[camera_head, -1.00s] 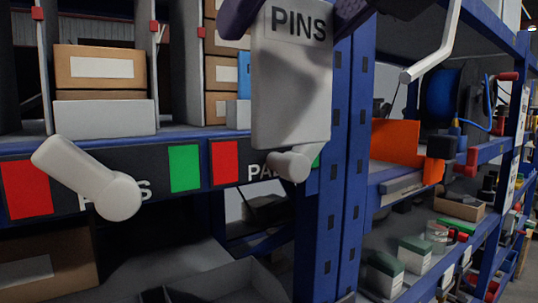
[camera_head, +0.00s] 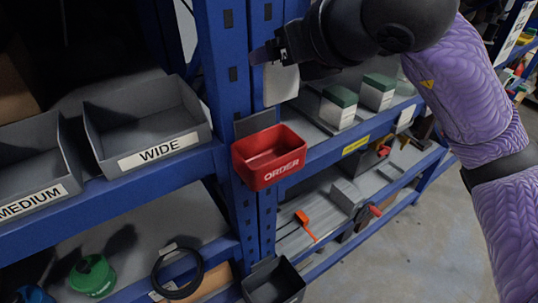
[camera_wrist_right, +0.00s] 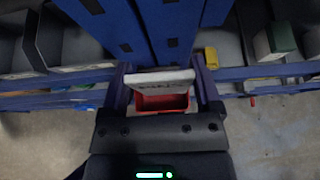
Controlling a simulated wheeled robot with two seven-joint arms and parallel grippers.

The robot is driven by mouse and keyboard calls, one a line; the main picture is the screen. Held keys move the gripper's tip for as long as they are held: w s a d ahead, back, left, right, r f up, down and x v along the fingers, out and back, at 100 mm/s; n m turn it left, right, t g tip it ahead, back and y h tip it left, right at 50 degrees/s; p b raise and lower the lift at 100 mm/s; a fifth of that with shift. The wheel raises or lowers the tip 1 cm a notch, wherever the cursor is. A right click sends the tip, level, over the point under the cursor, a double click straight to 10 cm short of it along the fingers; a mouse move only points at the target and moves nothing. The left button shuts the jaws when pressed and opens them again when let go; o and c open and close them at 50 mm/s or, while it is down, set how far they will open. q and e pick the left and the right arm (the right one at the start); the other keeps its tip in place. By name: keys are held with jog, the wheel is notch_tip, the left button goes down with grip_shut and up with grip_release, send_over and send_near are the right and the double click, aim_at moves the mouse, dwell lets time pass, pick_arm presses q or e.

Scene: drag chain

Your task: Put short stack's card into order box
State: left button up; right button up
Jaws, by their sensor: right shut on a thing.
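The white card (camera_head: 280,84) hangs below my right gripper (camera_head: 268,52), in front of the blue rack post. My right gripper is shut on it. The red order box (camera_head: 266,178), labelled ORDER, is fixed at the post below the card; the card is apart from it, above its opening. In the right wrist view the card (camera_wrist_right: 160,77) shows edge-on between the fingers, its print too small to read, with the red box (camera_wrist_right: 162,103) just past it. My left gripper is out of view.
Grey bins labelled MEDIUM (camera_head: 30,205) and WIDE (camera_head: 150,150) stand on the left shelf. Boxes with green tops (camera_head: 339,108) stand on the right shelf close to my right arm. A dark open bin (camera_head: 274,282) is below the order box.

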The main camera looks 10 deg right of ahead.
notch_tip(320, 180, down, 3)
jog(key=shift+r+b, duration=0.1)
jog(key=shift+b, duration=0.55)
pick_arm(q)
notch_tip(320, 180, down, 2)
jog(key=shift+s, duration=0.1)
pick_arm(e)
jog(key=o, duration=1)
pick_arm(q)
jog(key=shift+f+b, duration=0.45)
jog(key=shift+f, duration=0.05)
pick_arm(e)
jog(key=v, duration=1)
